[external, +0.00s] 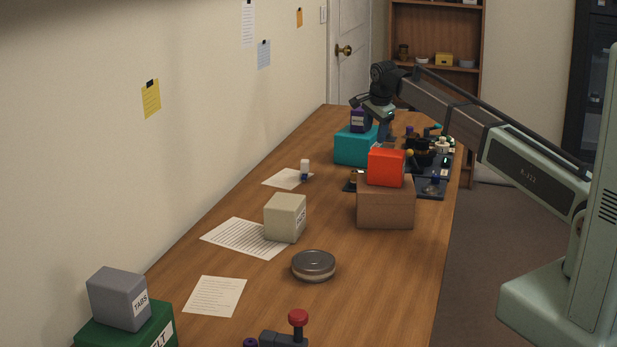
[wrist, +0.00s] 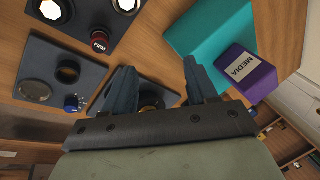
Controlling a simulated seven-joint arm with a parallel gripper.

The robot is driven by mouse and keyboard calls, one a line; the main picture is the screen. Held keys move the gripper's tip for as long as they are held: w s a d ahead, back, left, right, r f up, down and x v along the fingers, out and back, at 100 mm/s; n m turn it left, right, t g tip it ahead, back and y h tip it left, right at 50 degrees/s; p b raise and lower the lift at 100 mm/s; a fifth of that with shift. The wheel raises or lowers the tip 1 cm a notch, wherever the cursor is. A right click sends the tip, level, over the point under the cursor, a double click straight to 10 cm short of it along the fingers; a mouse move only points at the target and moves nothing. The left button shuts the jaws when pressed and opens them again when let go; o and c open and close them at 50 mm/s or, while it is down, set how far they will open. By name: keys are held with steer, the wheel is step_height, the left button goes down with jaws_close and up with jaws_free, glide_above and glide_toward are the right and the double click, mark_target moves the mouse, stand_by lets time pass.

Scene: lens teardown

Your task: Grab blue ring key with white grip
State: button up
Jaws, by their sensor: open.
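A small upright piece with a white upper part and a blue lower part (external: 305,170) stands on a paper sheet at the left of the table in the external view. It looks like the blue key with the white grip, but it is too small to make out a ring. My gripper (external: 385,132) is well behind and right of it, over the far part of the table by the teal box. In the wrist view my gripper (wrist: 157,72) is open with nothing between its fingers. A small blue knob (wrist: 74,103) with pale marks sits on a dark tray left of the fingers.
A teal box (external: 353,147) with a purple MEDIA box (wrist: 240,72) is beside my gripper. Dark trays (wrist: 45,52) hold lens rings and a red knob (wrist: 100,42). A red box (external: 386,167) on a brown box (external: 385,208) and a cream box (external: 285,218) stand nearer.

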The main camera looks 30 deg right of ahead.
mark_target(305, 160)
steer(key=w+a+r+n+g, duration=0.1)
steer(key=w+a+n, duration=0.2)
steer(key=a, duration=0.3)
steer(key=w+a+r+n+g+y, duration=0.1)
steer(key=w+a+n+g, duration=0.15)
steer(key=a, duration=0.45)
steer(key=w+a+r+n, duration=0.2)
steer(key=w+a+n, duration=0.15)
steer(key=a, duration=0.25)
steer(key=shift+n, duration=0.3)
steer(key=f, duration=0.9)
steer(key=shift+s+a, duration=0.1)
steer(key=shift+s, duration=0.2)
steer(key=shift+s+a+f, duration=0.1)
steer(key=shift+f, duration=1.2)
steer(key=shift+s+a+f, duration=0.1)
steer(key=shift+f, duration=1.2)
steer(key=c, duration=1.1)
steer(key=shift+o, duration=0.2)
steer(key=shift+r, duration=0.15)
